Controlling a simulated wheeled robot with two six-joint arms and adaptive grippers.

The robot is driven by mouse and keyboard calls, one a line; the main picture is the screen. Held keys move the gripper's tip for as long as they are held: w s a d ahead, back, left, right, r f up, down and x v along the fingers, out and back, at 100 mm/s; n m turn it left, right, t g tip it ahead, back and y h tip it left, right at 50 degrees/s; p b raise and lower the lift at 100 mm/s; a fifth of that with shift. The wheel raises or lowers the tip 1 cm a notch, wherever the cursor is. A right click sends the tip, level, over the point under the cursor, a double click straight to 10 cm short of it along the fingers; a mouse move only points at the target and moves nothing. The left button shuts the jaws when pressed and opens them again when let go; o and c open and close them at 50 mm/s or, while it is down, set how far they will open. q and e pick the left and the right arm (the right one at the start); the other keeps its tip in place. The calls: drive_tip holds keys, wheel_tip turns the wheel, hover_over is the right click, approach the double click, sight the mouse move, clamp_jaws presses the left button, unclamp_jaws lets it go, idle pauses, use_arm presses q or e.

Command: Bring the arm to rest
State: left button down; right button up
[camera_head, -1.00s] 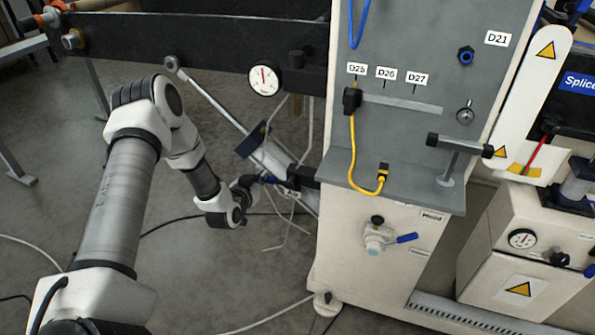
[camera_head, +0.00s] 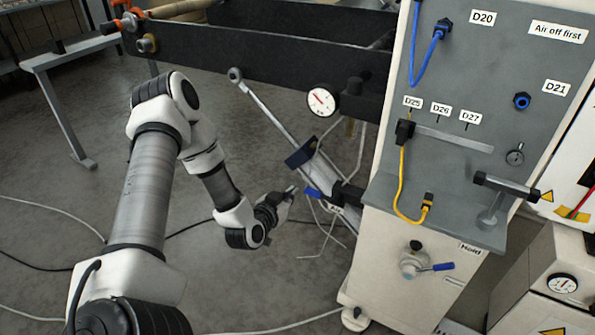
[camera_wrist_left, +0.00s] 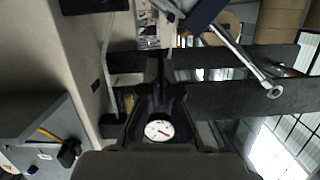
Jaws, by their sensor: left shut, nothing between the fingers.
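My left gripper (camera_head: 291,190) is in the middle of the head view, at the end of my white and grey left arm. Its fingers are shut with nothing between them. It hangs over the floor, left of the cream cabinet (camera_head: 400,275) and a little apart from a blue lever (camera_head: 313,192) by the cylinder. In the left wrist view the dark gripper (camera_wrist_left: 160,75) reaches up the middle of the picture. My right gripper is not in view.
A round gauge (camera_head: 321,101) hangs by the black beam (camera_head: 260,57), also seen in the left wrist view (camera_wrist_left: 159,130). A slanted rod and cylinder (camera_head: 325,172) stand behind the gripper. A yellow cable (camera_head: 402,185) loops on the grey panel. Cables cross the floor.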

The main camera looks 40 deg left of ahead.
use_arm(q)
drive_tip(key=shift+f, duration=0.1)
idle(0.4)
drive_tip(key=s+d+f+m+g+h+p, duration=0.1)
drive_tip(key=s+d+m+g+h+p, duration=0.2)
drive_tip(key=d, duration=0.6)
drive_tip(key=s+d+m+g+h+p, duration=0.2)
drive_tip(key=d+p, duration=0.4)
drive_tip(key=d, duration=0.3)
drive_tip(key=s+d+f+n+g, duration=0.2)
drive_tip(key=s+g, duration=0.3)
drive_tip(key=s, duration=0.6)
drive_tip(key=s+d+f+n+g+y+p, duration=0.1)
drive_tip(key=s+g, duration=0.4)
drive_tip(key=s, duration=0.5)
wheel_tip(320, 180, down, 2)
drive_tip(key=shift+s+d+n+p, duration=0.3)
drive_tip(key=shift+s+d+n, duration=0.1)
drive_tip(key=shift+d, duration=0.45)
